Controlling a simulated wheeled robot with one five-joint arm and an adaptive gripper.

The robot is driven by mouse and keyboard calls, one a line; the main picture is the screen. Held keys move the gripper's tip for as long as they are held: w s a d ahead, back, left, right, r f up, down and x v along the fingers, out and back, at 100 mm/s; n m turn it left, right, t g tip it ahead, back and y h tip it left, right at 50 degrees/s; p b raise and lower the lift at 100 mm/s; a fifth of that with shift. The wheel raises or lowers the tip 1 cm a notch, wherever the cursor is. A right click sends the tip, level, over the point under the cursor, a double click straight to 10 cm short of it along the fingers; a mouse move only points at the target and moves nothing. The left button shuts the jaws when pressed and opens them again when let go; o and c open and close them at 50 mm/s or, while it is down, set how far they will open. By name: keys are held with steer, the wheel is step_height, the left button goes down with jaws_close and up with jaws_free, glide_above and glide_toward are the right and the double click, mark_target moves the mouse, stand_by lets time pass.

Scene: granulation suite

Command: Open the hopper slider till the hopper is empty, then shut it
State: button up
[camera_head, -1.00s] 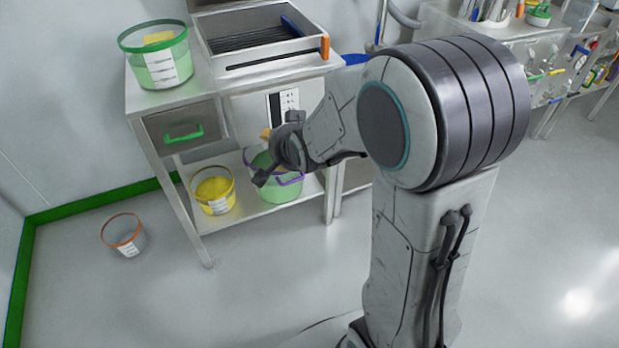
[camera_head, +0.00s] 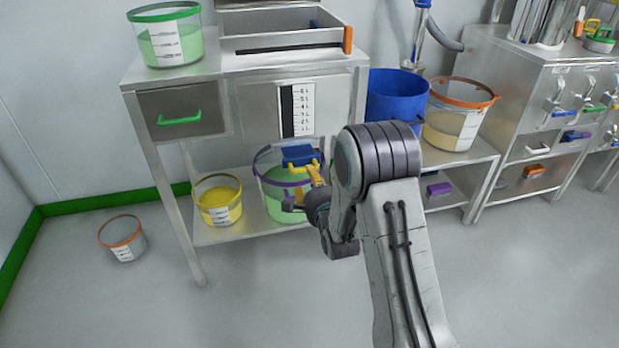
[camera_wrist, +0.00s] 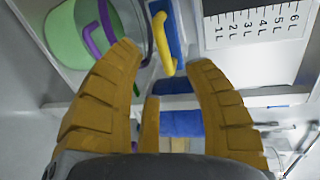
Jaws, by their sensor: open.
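The hopper (camera_head: 257,112) is a steel box built into the bench, with a litre scale (camera_head: 296,110) on its front; the scale also shows in the wrist view (camera_wrist: 258,22). A purple-rimmed bucket (camera_head: 277,205) with green contents stands on the shelf beneath. My gripper (camera_head: 316,174) is open at the slider; in the wrist view its ochre fingers (camera_wrist: 165,62) point at the handle, which lies just ahead between the tips. Contact is not visible.
A yellow-filled bucket (camera_head: 218,207) stands left on the shelf. An orange-rimmed bucket (camera_head: 123,245) is on the floor. A blue bin (camera_head: 394,97) and another orange-rimmed bucket (camera_head: 455,125) stand right. A green-rimmed bucket (camera_head: 167,45) is on the bench top. The foreground floor is clear.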

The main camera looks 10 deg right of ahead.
mark_target(305, 171)
steer(key=shift+w+f+b, duration=0.2)
steer(key=shift+w+b, duration=0.1)
steer(key=shift+w, duration=0.8)
steer(key=shift+w+f+b, duration=0.25)
steer(key=shift+w, duration=0.9)
steer(key=shift+w+f+b, duration=0.2)
steer(key=shift+w+b, duration=0.1)
steer(key=shift+w, duration=0.8)
steer(key=shift+c, duration=0.2)
jaws_close()
